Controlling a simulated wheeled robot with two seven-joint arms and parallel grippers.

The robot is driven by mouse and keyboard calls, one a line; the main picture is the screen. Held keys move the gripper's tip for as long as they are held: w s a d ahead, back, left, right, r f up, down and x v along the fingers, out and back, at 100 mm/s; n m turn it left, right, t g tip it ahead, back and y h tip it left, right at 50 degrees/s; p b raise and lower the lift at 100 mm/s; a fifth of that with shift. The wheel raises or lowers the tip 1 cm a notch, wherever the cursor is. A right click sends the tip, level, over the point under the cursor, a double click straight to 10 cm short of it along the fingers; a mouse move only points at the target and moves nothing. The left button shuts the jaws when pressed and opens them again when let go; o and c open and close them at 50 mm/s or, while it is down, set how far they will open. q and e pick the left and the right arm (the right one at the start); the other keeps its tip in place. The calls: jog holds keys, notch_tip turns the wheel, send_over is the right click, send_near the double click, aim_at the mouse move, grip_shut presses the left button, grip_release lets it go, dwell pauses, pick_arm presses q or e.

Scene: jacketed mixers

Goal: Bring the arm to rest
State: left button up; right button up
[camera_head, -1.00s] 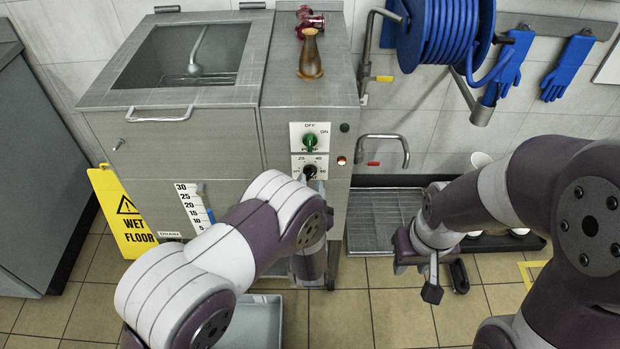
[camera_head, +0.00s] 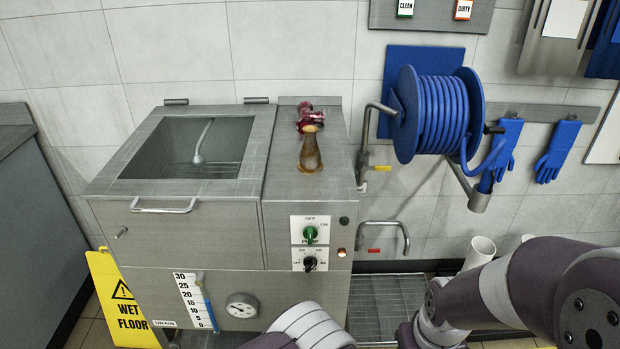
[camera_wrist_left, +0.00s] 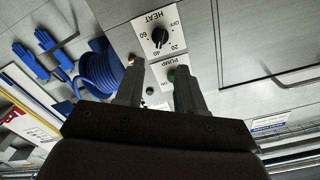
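My left arm (camera_head: 308,328) enters at the bottom of the head view; its gripper is below that picture. In the left wrist view my left gripper (camera_wrist_left: 157,88) has its two fingers apart with nothing between them. Beyond it is the mixer's control panel, seen inverted, with the black HEAT knob (camera_wrist_left: 160,37) and the green PUMP knob (camera_wrist_left: 177,75). The head view also shows the black knob (camera_head: 310,263) below the green knob (camera_head: 310,233), both clear of any gripper. My right arm (camera_head: 530,290) is at the lower right; its fingers are outside the picture.
A yellow wet-floor sign (camera_head: 118,300) stands left. A blue hose reel (camera_head: 435,113) and blue gloves (camera_head: 557,150) hang on the wall.

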pick_arm(q)
jog(key=s+d+f+g+h, duration=0.15)
jog(key=s+f+g, duration=0.25)
jog(key=f+g, duration=0.5)
jog(key=s+a+r+n+g, duration=0.2)
jog(key=s+a+r+g, duration=0.2)
jog(key=s+a+g, duration=0.3)
jog(key=s+a+r+n+y, duration=0.2)
jog(key=a+r+n, duration=0.1)
jog(key=a+r, duration=0.95)
notch_tip(320, 180, up, 17)
jog(key=p, duration=1.6)
jog(key=shift+a+n+g+p, duration=0.2)
jog(key=shift+n+g+p, duration=0.1)
jog(key=shift+n+p, duration=0.1)
